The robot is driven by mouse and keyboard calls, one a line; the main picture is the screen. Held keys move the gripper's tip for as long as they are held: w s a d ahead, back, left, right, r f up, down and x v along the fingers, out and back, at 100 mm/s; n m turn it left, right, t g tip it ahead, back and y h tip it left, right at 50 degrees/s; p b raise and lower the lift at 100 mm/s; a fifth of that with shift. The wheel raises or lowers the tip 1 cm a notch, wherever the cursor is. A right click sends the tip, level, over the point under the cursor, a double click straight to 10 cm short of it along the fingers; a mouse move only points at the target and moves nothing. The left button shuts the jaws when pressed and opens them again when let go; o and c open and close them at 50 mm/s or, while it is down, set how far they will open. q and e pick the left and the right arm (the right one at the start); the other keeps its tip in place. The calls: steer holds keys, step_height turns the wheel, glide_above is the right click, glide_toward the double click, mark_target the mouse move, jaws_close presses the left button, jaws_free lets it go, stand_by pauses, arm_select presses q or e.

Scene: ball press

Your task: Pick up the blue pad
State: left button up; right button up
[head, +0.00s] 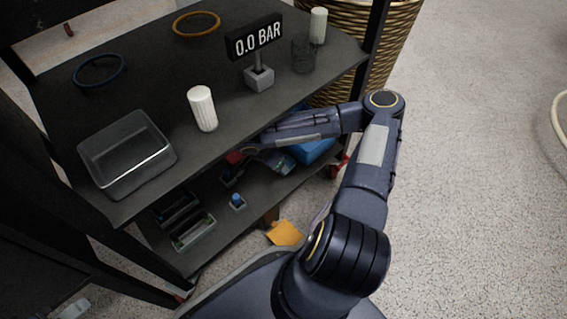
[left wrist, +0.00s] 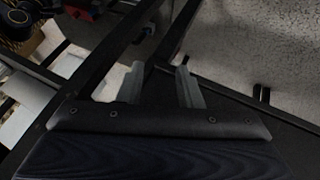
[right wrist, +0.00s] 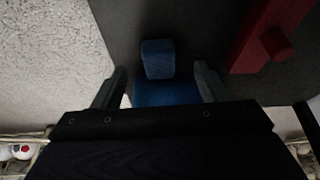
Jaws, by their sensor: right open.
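In the right wrist view, a blue pad (right wrist: 158,60) shows as a small block, with a wider blue part (right wrist: 165,93) nearer the camera. My right gripper (right wrist: 159,70) is open, with one finger on each side of the blue. Clear gaps show beside the small block; I cannot tell whether the fingers touch the wider part. In the head view my right arm reaches onto the lower shelf, where a blue object (head: 314,150) shows partly behind the arm. My left gripper (left wrist: 158,84) is open and empty in the left wrist view, beside dark frame bars.
A red block with a knob (right wrist: 277,42) lies right of my right gripper. The upper shelf (head: 150,85) overhangs the lower one; it holds a glass tray (head: 125,155), white cylinders (head: 202,108) and a 0.0 BAR display (head: 256,38). A wicker basket (head: 400,35) stands behind.

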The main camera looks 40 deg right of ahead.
steer(key=x, duration=0.5)
steer(key=shift+s+d+f, duration=0.1)
steer(key=shift+d, duration=0.05)
steer(key=shift+c, duration=0.2)
steer(key=c, duration=1)
